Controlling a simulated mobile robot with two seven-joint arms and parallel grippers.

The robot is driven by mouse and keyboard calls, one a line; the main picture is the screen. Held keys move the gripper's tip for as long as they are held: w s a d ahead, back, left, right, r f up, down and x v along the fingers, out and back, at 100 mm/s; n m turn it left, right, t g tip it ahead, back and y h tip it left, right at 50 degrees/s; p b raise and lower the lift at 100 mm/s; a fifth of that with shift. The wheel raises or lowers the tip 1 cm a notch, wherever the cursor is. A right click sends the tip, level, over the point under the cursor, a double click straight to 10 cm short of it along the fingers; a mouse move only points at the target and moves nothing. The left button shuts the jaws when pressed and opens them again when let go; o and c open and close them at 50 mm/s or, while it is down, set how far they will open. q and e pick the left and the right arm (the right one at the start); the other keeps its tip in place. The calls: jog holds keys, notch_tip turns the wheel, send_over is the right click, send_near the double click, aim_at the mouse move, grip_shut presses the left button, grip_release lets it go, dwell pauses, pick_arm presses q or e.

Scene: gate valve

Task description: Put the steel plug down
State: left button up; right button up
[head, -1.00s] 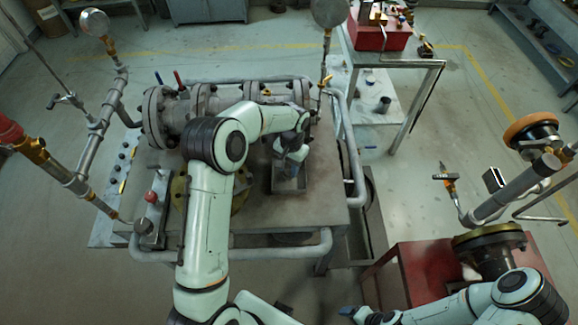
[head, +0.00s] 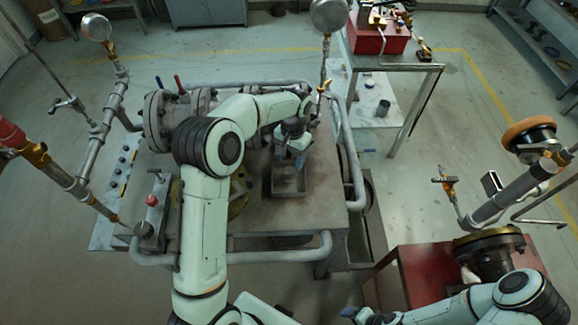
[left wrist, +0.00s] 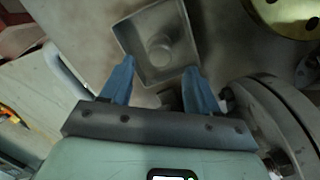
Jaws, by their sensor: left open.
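A small square metal tray (head: 289,184) sits on the grey bench in front of the pipe. In the left wrist view the tray (left wrist: 177,76) shows its inside, with a round grey steel plug (left wrist: 159,47) standing on its floor. My left gripper (head: 292,153) is above the back of the tray, with blue fingers. In the left wrist view the left gripper (left wrist: 161,68) has its fingers apart with nothing between them, and the plug lies beyond the fingertips. My right gripper (head: 352,313) shows only partly at the bottom of the head view; its jaws are unclear.
The flanged pipe and valve body (head: 160,112) run behind the tray, close to my left arm. A brass flange (head: 238,195) lies left of the tray. Bench railing (head: 354,185) stands at the right. The bench top right of the tray is clear.

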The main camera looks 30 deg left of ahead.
aim_at(291, 167)
pick_arm(q)
jog(key=r, duration=0.5)
jog(key=shift+w+r, duration=0.25)
jog(key=shift+w, duration=0.05)
